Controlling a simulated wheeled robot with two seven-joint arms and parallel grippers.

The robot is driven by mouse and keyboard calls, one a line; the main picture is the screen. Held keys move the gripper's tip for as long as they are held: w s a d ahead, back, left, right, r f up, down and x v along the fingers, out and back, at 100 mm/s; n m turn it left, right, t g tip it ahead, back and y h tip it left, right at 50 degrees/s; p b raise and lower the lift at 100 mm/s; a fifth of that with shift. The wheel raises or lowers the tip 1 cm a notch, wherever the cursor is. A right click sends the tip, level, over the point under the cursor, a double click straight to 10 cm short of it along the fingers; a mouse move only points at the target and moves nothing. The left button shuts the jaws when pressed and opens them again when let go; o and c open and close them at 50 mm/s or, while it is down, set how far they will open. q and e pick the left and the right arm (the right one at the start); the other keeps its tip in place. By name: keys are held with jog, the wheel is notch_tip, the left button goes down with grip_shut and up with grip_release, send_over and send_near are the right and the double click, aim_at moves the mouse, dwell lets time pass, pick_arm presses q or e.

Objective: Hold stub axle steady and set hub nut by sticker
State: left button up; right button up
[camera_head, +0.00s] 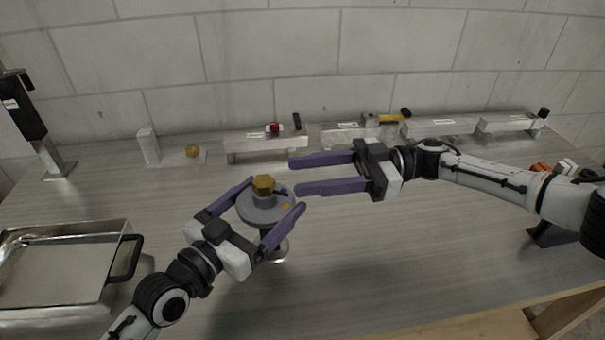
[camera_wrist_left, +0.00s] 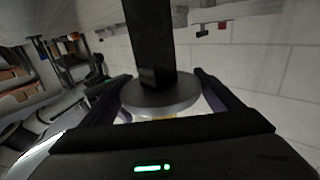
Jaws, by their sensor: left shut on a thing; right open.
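The stub axle (camera_head: 266,213) is a grey round flange on a dark stem, upright above the bench in the head view. A brass hub nut (camera_head: 263,185) sits on its top, with small blue and orange marks on the flange beside it. My left gripper (camera_head: 272,197) is shut on the flange, one purple finger on each side. The flange (camera_wrist_left: 162,101) and dark stem (camera_wrist_left: 150,45) also show in the left wrist view. My right gripper (camera_head: 294,176) is open and empty, to the right of the nut, fingers pointing left. Any writing on a sticker is too small to read.
A metal tray with a black handle (camera_head: 62,262) stands at the left. Silver blocks (camera_head: 266,143) with small parts line the back by the wall. Another brass nut (camera_head: 192,151) lies at the back left. The bench front centre is clear.

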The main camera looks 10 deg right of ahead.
pick_arm(q)
jog(key=o, duration=2)
